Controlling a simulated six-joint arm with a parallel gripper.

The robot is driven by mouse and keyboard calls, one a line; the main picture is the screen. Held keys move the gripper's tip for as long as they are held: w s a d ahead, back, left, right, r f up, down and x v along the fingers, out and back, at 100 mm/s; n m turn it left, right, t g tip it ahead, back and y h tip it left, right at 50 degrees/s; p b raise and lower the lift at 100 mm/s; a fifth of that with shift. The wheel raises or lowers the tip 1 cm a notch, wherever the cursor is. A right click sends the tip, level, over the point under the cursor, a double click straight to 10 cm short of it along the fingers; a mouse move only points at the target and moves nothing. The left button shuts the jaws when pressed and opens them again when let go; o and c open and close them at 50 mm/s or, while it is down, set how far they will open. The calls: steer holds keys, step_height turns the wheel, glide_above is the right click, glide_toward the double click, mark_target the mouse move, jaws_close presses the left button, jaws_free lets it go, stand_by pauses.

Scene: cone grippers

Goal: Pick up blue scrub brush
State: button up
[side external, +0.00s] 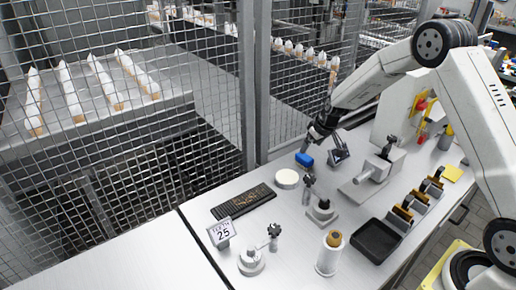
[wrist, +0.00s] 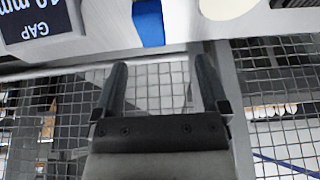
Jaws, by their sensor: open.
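The blue scrub brush (side external: 304,159) lies on the white table near its back edge, close to the mesh fence. In the wrist view part of the blue brush (wrist: 148,22) shows at the top, beyond the fingertips and cut off by the frame edge. My gripper (side external: 314,138) is above and close behind the brush in the side view. Its two fingers (wrist: 159,66) are spread in the wrist view, with only fence and table edge seen between them. Nothing is held. The brush's bristles cannot be made out.
A dark-faced display (side external: 340,148) stands just right of the brush; its "GAP 10 mm" face (wrist: 40,22) is upside down in the wrist view. A round white dish (side external: 287,179) and black tray (side external: 243,202) lie nearer. The mesh fence (side external: 225,120) closes off the back.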

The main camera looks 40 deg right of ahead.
mark_target(305, 157)
steer(key=shift+w+d+f, duration=0.55)
steer(key=shift+w+d, duration=0.05)
steer(key=shift+d, duration=0.1)
steer(key=shift+x, duration=1.3)
steer(key=shift+x, duration=2.55)
steer(key=shift+s+a+f, duration=0.1)
steer(key=shift+s, duration=0.05)
jaws_close()
